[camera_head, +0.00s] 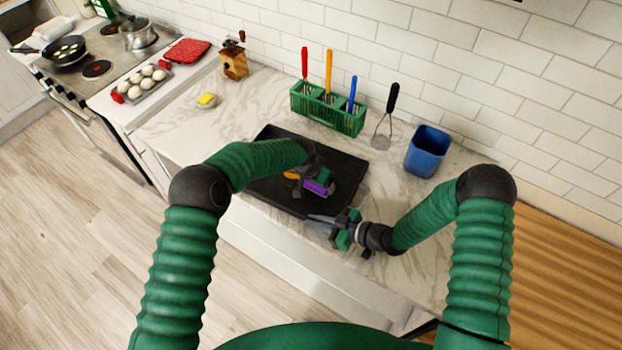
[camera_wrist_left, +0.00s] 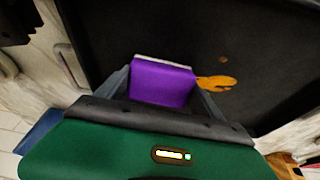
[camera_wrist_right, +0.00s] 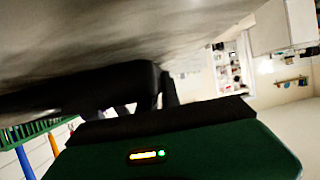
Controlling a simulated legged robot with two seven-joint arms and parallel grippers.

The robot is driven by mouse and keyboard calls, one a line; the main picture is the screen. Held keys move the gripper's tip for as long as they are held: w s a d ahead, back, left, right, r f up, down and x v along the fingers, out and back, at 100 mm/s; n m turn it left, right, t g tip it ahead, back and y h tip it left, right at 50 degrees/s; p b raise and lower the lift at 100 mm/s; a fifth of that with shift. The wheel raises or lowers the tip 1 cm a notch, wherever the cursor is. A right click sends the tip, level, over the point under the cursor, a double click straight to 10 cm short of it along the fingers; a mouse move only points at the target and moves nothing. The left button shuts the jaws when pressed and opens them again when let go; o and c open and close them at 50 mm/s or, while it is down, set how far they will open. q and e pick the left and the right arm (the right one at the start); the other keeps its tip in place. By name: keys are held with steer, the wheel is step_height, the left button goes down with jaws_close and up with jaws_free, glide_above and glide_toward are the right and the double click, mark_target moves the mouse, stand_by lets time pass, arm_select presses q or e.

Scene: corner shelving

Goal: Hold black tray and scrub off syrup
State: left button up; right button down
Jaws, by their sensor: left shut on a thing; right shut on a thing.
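The black tray (camera_head: 268,192) lies on the marble counter and also shows in the left wrist view (camera_wrist_left: 130,30). Orange syrup (camera_head: 291,175) is on the tray; in the left wrist view a smear (camera_wrist_left: 217,83) lies right beside a purple sponge (camera_wrist_left: 162,84), with a small speck farther off. My left gripper (camera_head: 322,178) is shut on the purple sponge, low over the tray's middle; contact with the tray is hard to tell. My right gripper (camera_head: 320,219) is shut on the tray's near edge. The right wrist view shows the dark tray rim (camera_wrist_right: 80,92) at its fingers.
Behind the tray stand a green utensil holder (camera_head: 327,110), a whisk (camera_head: 385,120) and a blue container (camera_head: 428,150). A yellow sponge (camera_head: 207,99) lies to the left, near a wooden grinder (camera_head: 234,62). An egg tray (camera_head: 143,83) and stove are farther left.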

arm_select(q)
steer(key=w+a, duration=0.2)
steer(key=a, duration=0.1)
steer(key=w+a, duration=0.2)
steer(key=a, duration=0.1)
steer(key=w+a, duration=0.2)
steer(key=a, duration=0.1)
steer(key=shift+a, duration=0.4)
steer(key=shift+a+r, duration=0.1)
steer(key=shift+a, duration=0.05)
step_height(320, 180, up, 8)
stand_by(0.4)
arm_select(e)
steer(key=shift+f, duration=0.1)
